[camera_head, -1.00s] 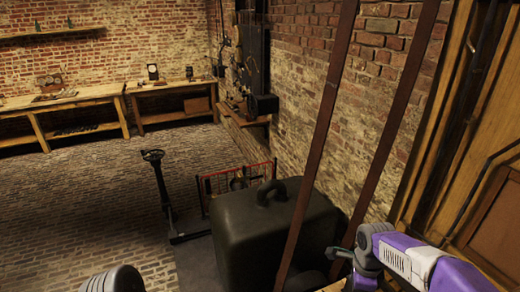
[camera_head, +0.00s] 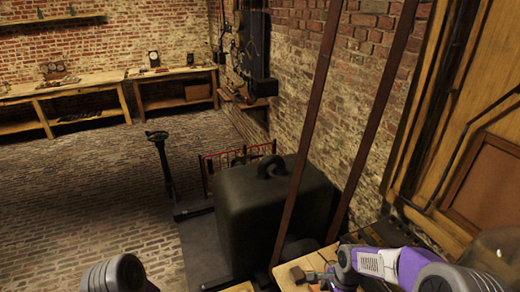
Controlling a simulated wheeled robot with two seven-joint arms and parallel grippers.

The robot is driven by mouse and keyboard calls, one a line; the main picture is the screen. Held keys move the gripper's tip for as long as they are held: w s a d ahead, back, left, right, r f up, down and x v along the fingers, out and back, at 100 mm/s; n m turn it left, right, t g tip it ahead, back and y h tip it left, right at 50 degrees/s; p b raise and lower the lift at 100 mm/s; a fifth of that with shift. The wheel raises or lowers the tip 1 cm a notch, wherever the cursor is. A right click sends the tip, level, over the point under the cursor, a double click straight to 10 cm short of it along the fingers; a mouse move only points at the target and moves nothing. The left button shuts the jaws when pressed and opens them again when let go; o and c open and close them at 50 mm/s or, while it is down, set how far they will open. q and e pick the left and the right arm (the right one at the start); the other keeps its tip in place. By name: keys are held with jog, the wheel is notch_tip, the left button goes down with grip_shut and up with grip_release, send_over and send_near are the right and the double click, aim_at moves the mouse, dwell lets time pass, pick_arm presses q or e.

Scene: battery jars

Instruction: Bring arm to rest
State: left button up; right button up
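My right arm comes in at the lower right, purple and white. Its gripper (camera_head: 318,277) is small and dark at the bottom edge, over a wooden top (camera_head: 322,258). I cannot tell whether its fingers are open or shut. A small dark block (camera_head: 298,274) shows right beside the gripper tip; I cannot tell whether they touch. Of my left arm only rounded grey and purple links show at the bottom left; its gripper is out of view. No battery jar can be made out clearly.
A large dark weight (camera_head: 262,215) with a handle stands on a platform (camera_head: 203,250) in front. Two brown straps (camera_head: 306,150) slant down past it. A wooden door (camera_head: 488,185) is at the right. Brick floor (camera_head: 80,195) is open at left, with workbenches (camera_head: 75,90) behind.

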pick_arm(q)
notch_tip(320, 180, down, 8)
jog(key=b, duration=0.8)
jog(key=shift+s+f, duration=0.15)
jog(key=shift+s, duration=0.2)
pick_arm(e)
jog(key=s+a+f+n+y, duration=0.1)
jog(key=s+a+f+n, duration=0.2)
jog(key=f, duration=0.6)
jog(key=s+a+f+n+y, duration=0.1)
jog(key=s+a+f+n, duration=0.3)
jog(key=s+f, duration=0.3)
jog(key=s+a+f+n+y, duration=0.1)
jog(key=s+a+f+n, duration=0.3)
jog(key=f, duration=0.7)
jog(key=shift+s+f+n+t, duration=0.15)
jog(key=shift+s+n+t, duration=0.15)
jog(key=shift+s+n, duration=0.8)
pick_arm(q)
jog(key=shift+c, duration=0.5)
pick_arm(e)
jog(key=shift+a, duration=0.1)
jog(key=shift+c, duration=0.5)
